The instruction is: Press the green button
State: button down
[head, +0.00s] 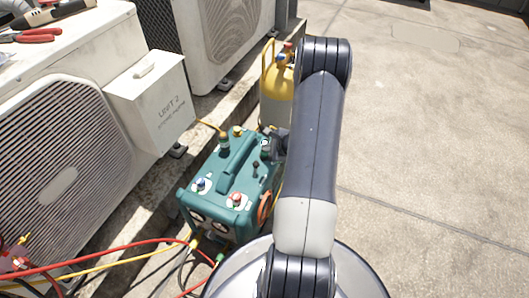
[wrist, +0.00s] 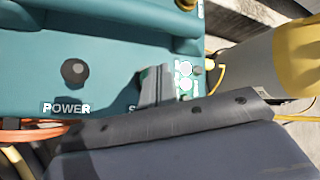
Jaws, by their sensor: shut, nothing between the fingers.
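The teal machine (head: 235,165) stands on the ground beside the condensers, and its top fills much of the wrist view (wrist: 110,60). A dark round knob (wrist: 73,72) marked POWER sits on that top. Right of it is a label starting with S, mostly covered by my gripper. My gripper (wrist: 157,82) is shut and empty, its fingertips over or against the teal top just above that label; contact cannot be told. In the head view my gripper (head: 277,142) is at the machine's far right corner.
A yellow cylinder (head: 275,95) stands just behind the machine. White condenser units (head: 65,150) and a UNIT 2 box (head: 152,100) line the left. Red and yellow hoses (head: 95,255) run at lower left. Open concrete (head: 430,150) lies to the right.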

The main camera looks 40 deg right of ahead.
aim_at(267, 153)
jog(key=shift+f+b, duration=0.8)
jog(key=shift+b, duration=0.1)
dwell(0.5)
jog(key=shift+r, duration=0.15)
jog(key=shift+r+p, duration=0.75)
jog(key=shift+r, duration=0.35)
jog(key=shift+r, duration=0.15)
jog(key=shift+r+p, duration=1.5)
jog(key=shift+r, duration=0.9)
jog(key=shift+f, duration=0.1)
